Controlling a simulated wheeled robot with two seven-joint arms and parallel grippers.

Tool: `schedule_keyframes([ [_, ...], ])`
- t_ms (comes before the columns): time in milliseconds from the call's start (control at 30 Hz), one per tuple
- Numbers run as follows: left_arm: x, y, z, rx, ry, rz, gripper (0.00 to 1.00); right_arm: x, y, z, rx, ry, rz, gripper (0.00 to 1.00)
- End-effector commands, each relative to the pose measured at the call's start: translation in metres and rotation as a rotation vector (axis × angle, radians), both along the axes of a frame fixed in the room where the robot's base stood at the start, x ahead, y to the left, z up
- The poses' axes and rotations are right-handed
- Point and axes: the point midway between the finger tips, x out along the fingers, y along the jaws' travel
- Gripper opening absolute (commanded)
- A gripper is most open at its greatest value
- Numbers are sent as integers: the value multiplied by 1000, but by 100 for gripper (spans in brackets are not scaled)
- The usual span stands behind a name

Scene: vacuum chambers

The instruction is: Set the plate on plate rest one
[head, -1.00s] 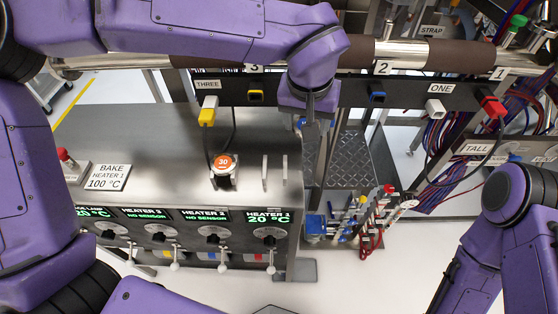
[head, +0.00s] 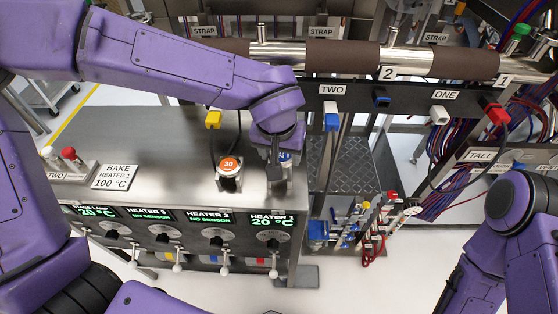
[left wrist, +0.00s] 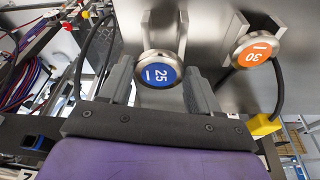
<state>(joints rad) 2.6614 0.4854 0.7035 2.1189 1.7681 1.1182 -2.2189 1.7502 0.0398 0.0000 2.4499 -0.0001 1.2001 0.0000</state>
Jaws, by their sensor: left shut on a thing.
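The plate, a round metal disc with a blue face marked 25 (left wrist: 159,73), is held between the fingers of my left gripper (left wrist: 160,85). In the head view my left gripper (head: 275,165) is over the bench's right end, mostly hiding the blue plate (head: 285,157). In the left wrist view a plate rest with two metal prongs (left wrist: 164,32) is right by the plate. I cannot tell whether the plate touches it. A second disc, orange and marked 30 (head: 229,164), stands in the neighbouring rest; it also shows in the left wrist view (left wrist: 254,53). My right gripper is out of view.
A dark rail with coloured plugs (head: 360,97) runs behind. A cable (left wrist: 278,85) hangs near the orange disc. A tool rack (head: 365,225) stands at right.

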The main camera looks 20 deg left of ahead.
Motion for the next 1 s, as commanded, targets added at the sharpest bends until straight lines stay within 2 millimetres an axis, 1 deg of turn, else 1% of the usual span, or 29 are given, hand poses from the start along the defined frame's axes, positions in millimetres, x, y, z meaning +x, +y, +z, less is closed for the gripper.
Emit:
schedule_keyframes([
  [33,-1,5,-10,2,3,0,21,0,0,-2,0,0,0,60],
  [100,0,4,-24,3,2,-1,21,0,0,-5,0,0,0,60],
  [200,0,4,-34,2,1,1,21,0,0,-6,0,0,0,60],
  [567,0,3,-37,0,1,0,21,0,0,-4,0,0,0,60],
  [600,0,3,-37,1,1,0,72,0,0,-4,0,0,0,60],
  [633,0,3,-37,1,1,0,82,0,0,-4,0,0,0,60],
  [667,0,3,-37,1,1,0,88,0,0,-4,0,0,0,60],
  [933,0,3,-37,1,1,0,88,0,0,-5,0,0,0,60],
  [1000,0,3,-32,1,0,1,88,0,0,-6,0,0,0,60],
])
